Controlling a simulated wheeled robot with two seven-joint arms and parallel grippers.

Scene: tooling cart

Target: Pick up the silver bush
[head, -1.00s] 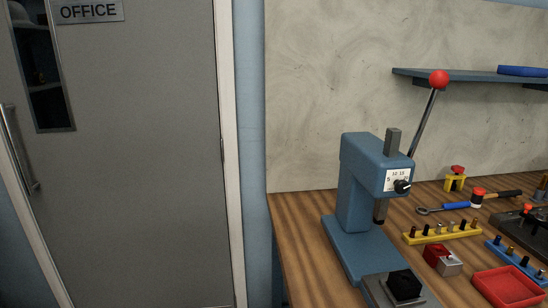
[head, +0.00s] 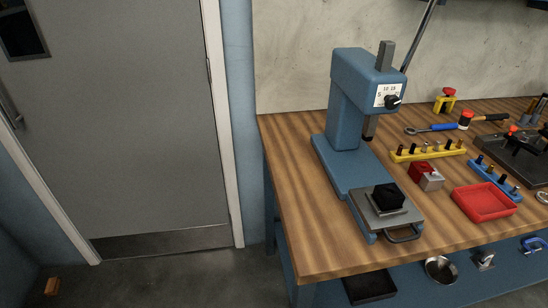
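A yellow rack (head: 428,154) on the wooden bench holds a row of several small upright bushes, dark, silvery and brass-toned. A silver-looking bush (head: 437,146) stands in this row right of its middle; it is too small to be sure of its finish. A blue rack (head: 495,181) to the right holds more small bushes of mixed tones. Neither of my grippers shows in the head view.
A blue arbor press (head: 350,110) stands left of the racks, with a black block (head: 388,197) on its front plate. A red-and-silver block (head: 426,177) and a red tray (head: 484,202) lie in front of the racks. The bench's front-left wood (head: 310,245) is clear.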

